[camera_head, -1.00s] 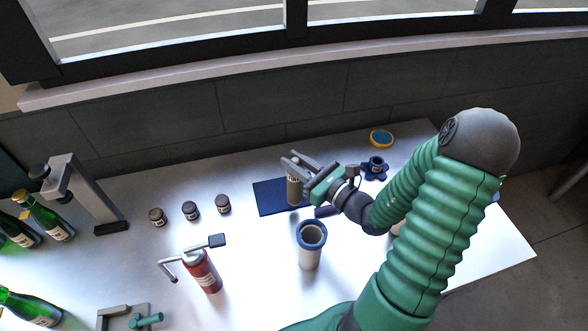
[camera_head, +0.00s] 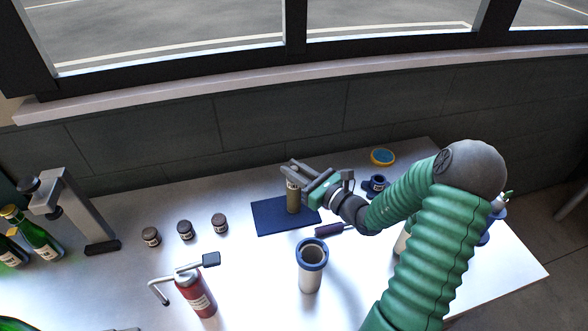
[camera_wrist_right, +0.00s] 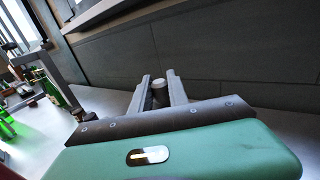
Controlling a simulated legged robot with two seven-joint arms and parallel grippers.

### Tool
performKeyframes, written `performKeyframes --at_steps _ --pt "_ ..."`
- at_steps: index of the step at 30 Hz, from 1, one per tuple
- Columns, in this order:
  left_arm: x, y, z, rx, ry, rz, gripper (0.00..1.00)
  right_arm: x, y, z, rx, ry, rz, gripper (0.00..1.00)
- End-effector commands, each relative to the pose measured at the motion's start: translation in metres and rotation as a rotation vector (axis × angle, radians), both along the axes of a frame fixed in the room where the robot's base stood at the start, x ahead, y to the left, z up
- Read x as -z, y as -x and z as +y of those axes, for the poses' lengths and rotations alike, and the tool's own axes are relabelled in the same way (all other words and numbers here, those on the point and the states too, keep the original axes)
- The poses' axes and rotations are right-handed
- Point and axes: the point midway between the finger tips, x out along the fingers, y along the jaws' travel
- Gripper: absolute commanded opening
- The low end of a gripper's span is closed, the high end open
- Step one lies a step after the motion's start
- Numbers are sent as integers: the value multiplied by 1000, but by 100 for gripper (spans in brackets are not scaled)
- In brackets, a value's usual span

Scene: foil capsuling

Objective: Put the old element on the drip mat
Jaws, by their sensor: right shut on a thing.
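The old element (camera_head: 293,201) is a brownish-olive cylinder with a pale label near its top. It stands upright at the dark blue drip mat (camera_head: 270,217), over the mat's right half. I cannot tell whether its base touches the mat. My right gripper (camera_head: 291,172) is shut on the element's upper end, coming in from the right. In the right wrist view the element's round end (camera_wrist_right: 158,91) shows between the two fingers. My left gripper is in neither view.
An open white housing with a blue rim (camera_head: 311,264) stands in front of the mat. A red bottle-like canister (camera_head: 196,293), several small dark jars (camera_head: 185,230), a grey stand (camera_head: 85,207) and green bottles (camera_head: 36,238) are left. A yellow-blue round tin (camera_head: 383,157) lies at back right.

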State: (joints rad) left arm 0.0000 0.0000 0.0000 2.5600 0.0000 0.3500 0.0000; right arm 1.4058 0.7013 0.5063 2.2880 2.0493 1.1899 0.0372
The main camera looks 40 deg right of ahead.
Motion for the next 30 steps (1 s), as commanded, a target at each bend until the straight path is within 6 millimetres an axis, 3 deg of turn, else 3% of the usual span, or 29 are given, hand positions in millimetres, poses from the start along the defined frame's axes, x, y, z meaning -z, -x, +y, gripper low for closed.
performKeyframes --at_steps 1,5,16,20,27,30 --pt "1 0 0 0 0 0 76 1 0 0 0 0 0 24" --pt "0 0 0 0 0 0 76 1 0 -1 0 -1 0 41" --pt "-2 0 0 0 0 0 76 -3 3 -2 2 0 1 42" --pt "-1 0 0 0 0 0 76 -2 26 -4 6 1 2 42" --pt "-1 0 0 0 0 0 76 -2 89 -6 5 0 1 42" --pt "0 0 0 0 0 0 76 -2 107 -7 4 0 0 42"
